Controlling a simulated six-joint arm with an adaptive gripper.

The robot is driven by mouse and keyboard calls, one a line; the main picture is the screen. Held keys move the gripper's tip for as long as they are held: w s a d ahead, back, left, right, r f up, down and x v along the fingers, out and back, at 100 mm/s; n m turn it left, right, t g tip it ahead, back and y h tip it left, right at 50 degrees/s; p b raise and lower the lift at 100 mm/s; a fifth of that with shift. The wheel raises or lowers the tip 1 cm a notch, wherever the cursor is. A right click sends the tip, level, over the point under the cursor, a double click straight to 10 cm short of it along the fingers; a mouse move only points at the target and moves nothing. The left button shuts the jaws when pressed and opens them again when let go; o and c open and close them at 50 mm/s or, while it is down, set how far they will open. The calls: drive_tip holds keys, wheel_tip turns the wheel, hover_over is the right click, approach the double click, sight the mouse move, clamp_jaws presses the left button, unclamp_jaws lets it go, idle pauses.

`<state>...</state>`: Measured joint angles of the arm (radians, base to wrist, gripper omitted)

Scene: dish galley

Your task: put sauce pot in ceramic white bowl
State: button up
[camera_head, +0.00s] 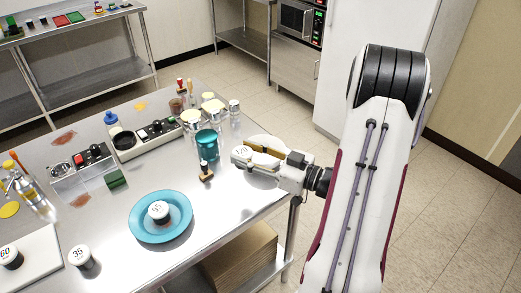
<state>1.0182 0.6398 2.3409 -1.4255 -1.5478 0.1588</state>
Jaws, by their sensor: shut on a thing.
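My gripper (248,154) is at the right edge of the steel table, its fingers pointing left. It is shut on a small pot with a pale lid marked "120" (241,152), partly hidden by the fingers. A similar pot (158,212) stands on a blue plate (141,232). Another lidded pot (80,258) stands at the front left, and one (10,257) stands on a white board (36,262).
A teal cup (207,146) and a small wooden-handled tool (206,172) are left of my gripper. Jars (192,120) and shakers (234,108) crowd the table behind it. Bottles (28,190) stand at the left. Bare steel lies between the plate and my gripper.

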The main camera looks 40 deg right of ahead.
drive_tip(key=w+d+r+m+t+h, duration=0.1)
drive_tip(key=w+d+r+m+h, duration=0.1)
drive_tip(key=d, duration=0.9)
drive_tip(key=shift+w+d+r+h, duration=0.15)
drive_tip(key=shift+d+r+h, duration=0.1)
drive_tip(key=shift+h, duration=0.55)
drive_tip(key=shift+f, duration=0.15)
drive_tip(key=shift+f, duration=2.85)
drive_tip(key=shift+f, duration=2.05)
drive_tip(key=shift+f, duration=0.5)
drive_tip(key=shift+a+f, duration=0.1)
drive_tip(key=shift+f, duration=0.2)
drive_tip(key=o, duration=1.1)
